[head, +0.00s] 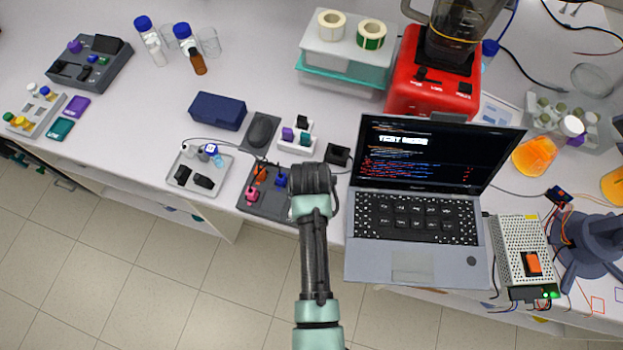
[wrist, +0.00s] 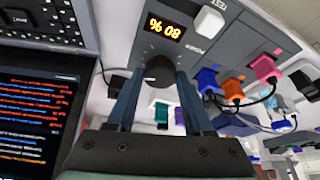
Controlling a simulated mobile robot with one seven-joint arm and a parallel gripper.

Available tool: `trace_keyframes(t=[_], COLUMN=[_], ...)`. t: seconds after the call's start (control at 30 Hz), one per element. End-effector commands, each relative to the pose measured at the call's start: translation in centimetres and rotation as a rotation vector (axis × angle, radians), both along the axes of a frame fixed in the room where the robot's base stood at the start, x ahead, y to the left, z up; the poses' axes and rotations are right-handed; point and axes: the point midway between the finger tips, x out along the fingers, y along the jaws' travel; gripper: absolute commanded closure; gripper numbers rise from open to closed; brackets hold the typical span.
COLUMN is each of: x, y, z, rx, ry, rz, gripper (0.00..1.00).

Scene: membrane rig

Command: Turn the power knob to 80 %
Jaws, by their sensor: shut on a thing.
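The power knob (wrist: 159,69) is a dark round knob on a grey panel in the wrist view. My gripper (wrist: 161,78) has its two blue fingers on either side of it and is shut on it. Above the knob in the picture, a small display (wrist: 165,27) shows yellow figures upside down that read 80 %. A white TEST button (wrist: 209,20) and an upside-down POWER label are beside the display. In the head view my arm and wrist cover the knob and display; part of the grey rig (head: 254,202) shows to their left.
An open laptop (head: 413,262) stands close on the right. Pink (wrist: 264,67), orange (wrist: 232,88) and blue plugs with cables sit in the panel near my fingers. A tray (head: 200,170) lies left of the rig, with a mouse (head: 262,131) behind.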

Motion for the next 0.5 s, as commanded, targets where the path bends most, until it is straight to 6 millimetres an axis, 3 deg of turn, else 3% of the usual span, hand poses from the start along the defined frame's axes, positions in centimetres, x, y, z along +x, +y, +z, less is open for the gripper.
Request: trace_keyframes(t=[0.5], x=[0.07], y=[0.15], z=[0.03], rx=[0.002], ry=[-0.001], rz=[-0.142], gripper=[1.00])
